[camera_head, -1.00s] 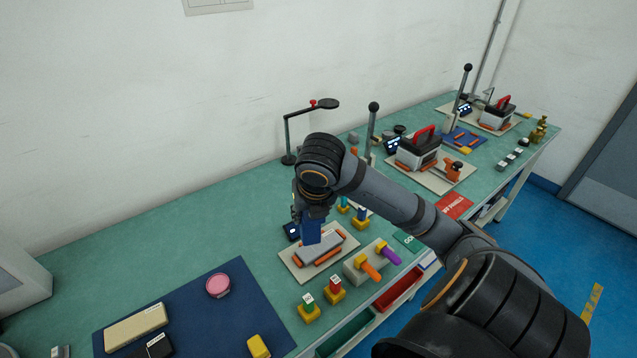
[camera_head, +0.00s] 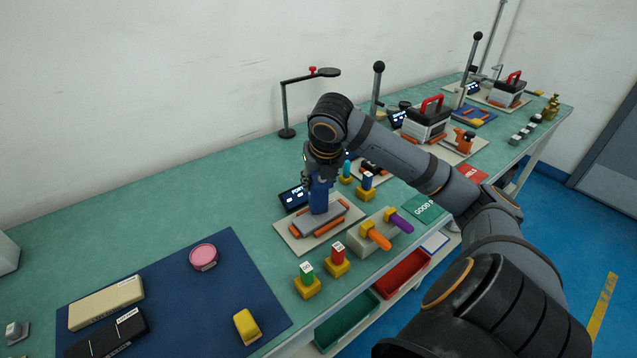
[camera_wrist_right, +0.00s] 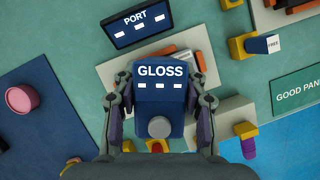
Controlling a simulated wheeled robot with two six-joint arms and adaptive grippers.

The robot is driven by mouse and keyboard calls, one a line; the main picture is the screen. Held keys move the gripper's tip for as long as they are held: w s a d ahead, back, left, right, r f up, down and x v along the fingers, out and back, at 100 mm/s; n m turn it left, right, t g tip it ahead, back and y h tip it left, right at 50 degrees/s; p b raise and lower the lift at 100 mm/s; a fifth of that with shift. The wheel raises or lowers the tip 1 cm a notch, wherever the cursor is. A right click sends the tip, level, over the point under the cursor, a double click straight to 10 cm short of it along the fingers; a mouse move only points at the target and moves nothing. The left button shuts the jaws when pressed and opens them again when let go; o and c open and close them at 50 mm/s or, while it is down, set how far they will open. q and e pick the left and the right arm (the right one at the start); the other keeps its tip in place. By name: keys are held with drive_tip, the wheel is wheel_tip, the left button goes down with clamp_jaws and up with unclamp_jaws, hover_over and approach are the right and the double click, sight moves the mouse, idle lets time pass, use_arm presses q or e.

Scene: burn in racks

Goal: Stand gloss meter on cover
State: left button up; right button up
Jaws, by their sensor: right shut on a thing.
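The blue gloss meter (camera_head: 319,196) is upright in my right gripper (camera_head: 321,180). Its screen reads GLOSS in the right wrist view (camera_wrist_right: 162,80), with the gripper's fingers on both sides of it. Below it is a grey cover (camera_head: 334,212) with orange strips along its sides, on a beige plate (camera_head: 289,238). The meter's lower end overlaps the cover in the head view; I cannot tell whether it touches. In the wrist view the meter hides most of the cover. My left gripper is not in view.
A dark PORT display (camera_head: 293,198) stands just behind the plate. A grey block with orange and purple handled pieces (camera_head: 371,238) is at its right. Red and green capped yellow blocks (camera_head: 307,287) stand in front. A blue mat (camera_head: 200,300) with a pink puck (camera_head: 203,256) lies left.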

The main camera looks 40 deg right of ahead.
drive_tip(key=o, duration=1.3)
drive_tip(key=shift+f, duration=0.1)
drive_tip(key=p+v, duration=0.2)
drive_tip(key=v, duration=0.9)
drive_tip(key=shift+p, duration=0.4)
drive_tip(key=shift+s+a+r, duration=0.2)
drive_tip(key=shift+s+r, duration=0.1)
drive_tip(key=shift+r, duration=0.25)
